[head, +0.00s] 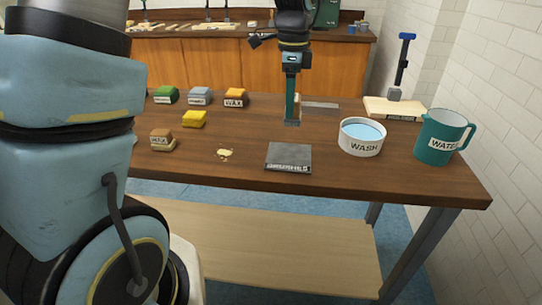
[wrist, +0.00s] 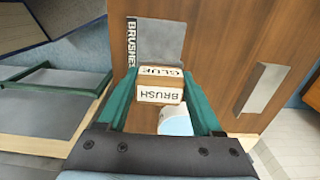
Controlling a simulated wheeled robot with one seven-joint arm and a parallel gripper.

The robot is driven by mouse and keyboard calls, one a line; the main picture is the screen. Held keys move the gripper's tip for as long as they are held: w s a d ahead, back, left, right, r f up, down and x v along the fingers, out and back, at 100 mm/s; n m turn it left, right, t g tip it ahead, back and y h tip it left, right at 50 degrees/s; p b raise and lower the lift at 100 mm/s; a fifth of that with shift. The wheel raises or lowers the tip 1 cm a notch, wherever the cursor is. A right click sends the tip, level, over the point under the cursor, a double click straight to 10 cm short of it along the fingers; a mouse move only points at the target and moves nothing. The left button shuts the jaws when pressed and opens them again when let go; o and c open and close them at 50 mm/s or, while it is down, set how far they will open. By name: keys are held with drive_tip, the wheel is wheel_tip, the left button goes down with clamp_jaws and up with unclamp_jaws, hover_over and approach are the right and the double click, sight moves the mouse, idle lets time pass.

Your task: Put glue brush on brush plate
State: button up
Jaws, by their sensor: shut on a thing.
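My gripper (head: 292,122) points down over the table, behind the brush plate in the head view. Its teal fingers also show in the wrist view (wrist: 160,95), shut on the glue brush (wrist: 160,88). The glue brush is a wooden block with white GLUE and BRUSH labels. In the head view only a pale edge of it (head: 298,104) shows beside the finger. The brush plate (head: 289,154) is a flat dark grey square with a BRUSHES label, bare, near the table's front edge. It also shows in the wrist view (wrist: 160,38), beyond the brush. I cannot tell whether the brush touches the table.
A white WASH bowl (head: 361,148) and a teal WATER jug (head: 440,145) stand to the right. Crumbs (head: 225,154) lie left of the plate. A wooden board (head: 392,109) is at the back right.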

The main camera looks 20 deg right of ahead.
drive_tip(key=f, duration=0.1)
drive_tip(key=f+p, duration=0.1)
drive_tip(key=f, duration=0.3)
drive_tip(key=shift+a+f+p, duration=0.15)
drive_tip(key=shift+a+p, duration=0.1)
drive_tip(key=shift+p, duration=0.05)
drive_tip(key=shift+f+p, duration=0.5)
drive_tip(key=shift+f, duration=1.75)
drive_tip(key=shift+f, duration=0.1)
drive_tip(key=o, duration=1.2)
